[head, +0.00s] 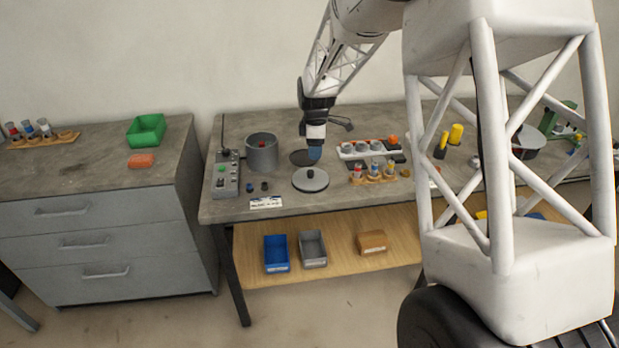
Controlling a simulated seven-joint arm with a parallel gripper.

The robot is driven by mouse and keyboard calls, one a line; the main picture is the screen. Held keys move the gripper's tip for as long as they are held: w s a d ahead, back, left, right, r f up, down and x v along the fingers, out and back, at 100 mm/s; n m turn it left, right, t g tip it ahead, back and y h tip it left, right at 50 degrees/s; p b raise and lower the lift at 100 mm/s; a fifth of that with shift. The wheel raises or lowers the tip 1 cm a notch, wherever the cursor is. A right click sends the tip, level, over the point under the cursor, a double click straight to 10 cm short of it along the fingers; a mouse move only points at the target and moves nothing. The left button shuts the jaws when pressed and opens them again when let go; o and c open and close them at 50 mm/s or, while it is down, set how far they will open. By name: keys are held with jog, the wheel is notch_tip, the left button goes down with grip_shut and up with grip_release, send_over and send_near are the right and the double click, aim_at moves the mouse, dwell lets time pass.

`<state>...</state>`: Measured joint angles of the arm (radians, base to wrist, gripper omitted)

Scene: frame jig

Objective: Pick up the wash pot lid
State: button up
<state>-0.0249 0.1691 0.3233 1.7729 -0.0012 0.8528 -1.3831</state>
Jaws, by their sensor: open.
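The wash pot lid appears to be the round grey disc (298,184) with a dark knob, lying flat on the workbench in the head view. A grey cylindrical pot (262,155) stands to its left and behind, with something red inside. My gripper (314,153) points down just behind and above the lid, apart from it. It is open, with nothing visible in it; its fingers are small and hard to make out here. A dark round patch or disc (299,158) lies on the bench behind the lid, partly hidden by my gripper.
A grey control box (225,178) stands at the bench's left end. A white label card (266,203) lies near the front edge. A wooden rack (372,179) with small vials and a white tray (352,153) stand right of the lid. A lower shelf holds a blue bin (277,254).

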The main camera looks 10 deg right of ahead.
jog(key=n, duration=0.2)
send_over(310, 171)
notch_tip(310, 171, down, 5)
jog(key=shift+d, duration=0.1)
jog(key=shift+f, duration=1.3)
jog(key=shift+s+f, duration=0.1)
jog(key=shift+f, duration=2.5)
grip_shut()
